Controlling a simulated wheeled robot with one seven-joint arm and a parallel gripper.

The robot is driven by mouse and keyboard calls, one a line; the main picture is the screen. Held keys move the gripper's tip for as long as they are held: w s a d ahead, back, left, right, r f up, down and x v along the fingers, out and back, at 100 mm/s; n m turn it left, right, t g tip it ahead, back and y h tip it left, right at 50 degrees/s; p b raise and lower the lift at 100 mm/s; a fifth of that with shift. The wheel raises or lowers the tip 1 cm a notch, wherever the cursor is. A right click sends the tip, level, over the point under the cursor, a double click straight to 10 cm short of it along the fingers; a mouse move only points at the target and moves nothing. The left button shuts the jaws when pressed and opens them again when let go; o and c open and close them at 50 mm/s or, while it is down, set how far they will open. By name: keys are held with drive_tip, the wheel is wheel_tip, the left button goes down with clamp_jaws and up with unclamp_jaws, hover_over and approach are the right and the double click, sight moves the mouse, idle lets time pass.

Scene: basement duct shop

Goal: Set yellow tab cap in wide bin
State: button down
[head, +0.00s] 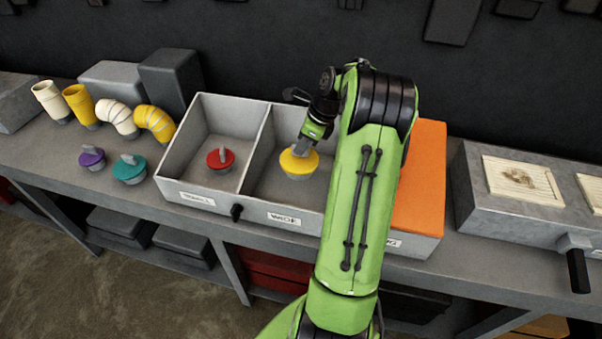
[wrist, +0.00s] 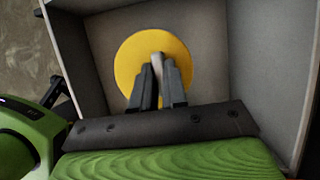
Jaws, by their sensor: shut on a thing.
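The yellow tab cap (head: 299,163) is a round yellow disc with a grey tab on top. My gripper (head: 303,147) is shut on its tab from above, in the middle compartment of the grey bin, the one labelled "WIDE" (head: 285,218). In the wrist view the yellow cap (wrist: 130,62) lies beyond my gripper (wrist: 161,75), whose two fingers pinch the upright tab. The cap is inside the compartment walls. I cannot tell whether its underside touches the floor. My arm hides the right part of this compartment.
The left compartment (head: 180,165) holds a red tab cap (head: 220,158). An orange panel (head: 420,180) covers the right one. Purple (head: 91,157) and teal (head: 129,168) caps sit on the bench at left, before several pipe pieces. A grey box with vents (head: 520,215) stands at right.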

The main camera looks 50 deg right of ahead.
sight(305, 156)
wheel_tip(305, 156, down, 6)
drive_tip(key=shift+b, duration=0.5)
drive_tip(key=shift+f, duration=0.1)
drive_tip(key=c, duration=1.1)
unclamp_jaws()
drive_tip(key=shift+c, duration=0.2)
